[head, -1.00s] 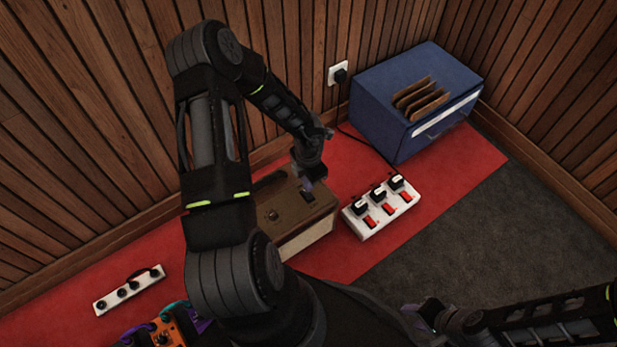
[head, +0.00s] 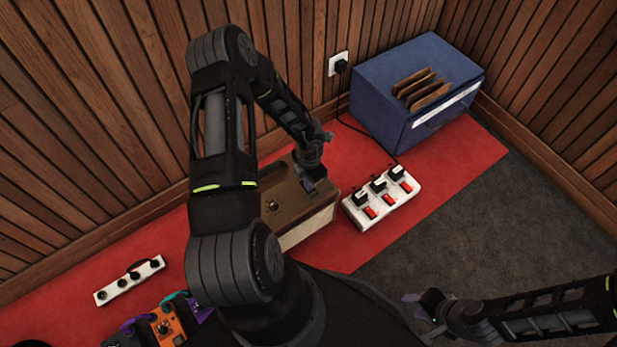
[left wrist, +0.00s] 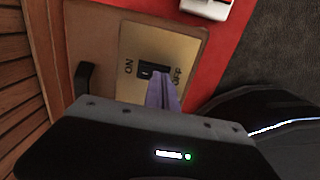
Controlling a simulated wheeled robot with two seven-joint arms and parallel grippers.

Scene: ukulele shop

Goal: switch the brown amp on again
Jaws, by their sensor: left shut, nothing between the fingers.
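The brown amp (head: 325,205) stands on the red mat, with a knob (head: 272,206) on its top. In the left wrist view its brass plate (left wrist: 190,52) carries a black rocker switch (left wrist: 154,68), with ON lettered to the left and another word, partly hidden, to the right. My left gripper (head: 309,185) is shut and empty. Its purple fingertips (left wrist: 162,88) are right at the switch's lower edge; I cannot tell whether they touch. My right gripper (head: 428,303) is at the lower right, away from the amp; its jaw gap is unclear.
A white power strip (head: 358,222) with black plugs and red switches lies right of the amp. A blue box (head: 385,110) holding brown slabs stands behind it, near a wall socket (head: 338,64). A white strip (head: 130,280) and an orange pedal (head: 166,326) lie at the left.

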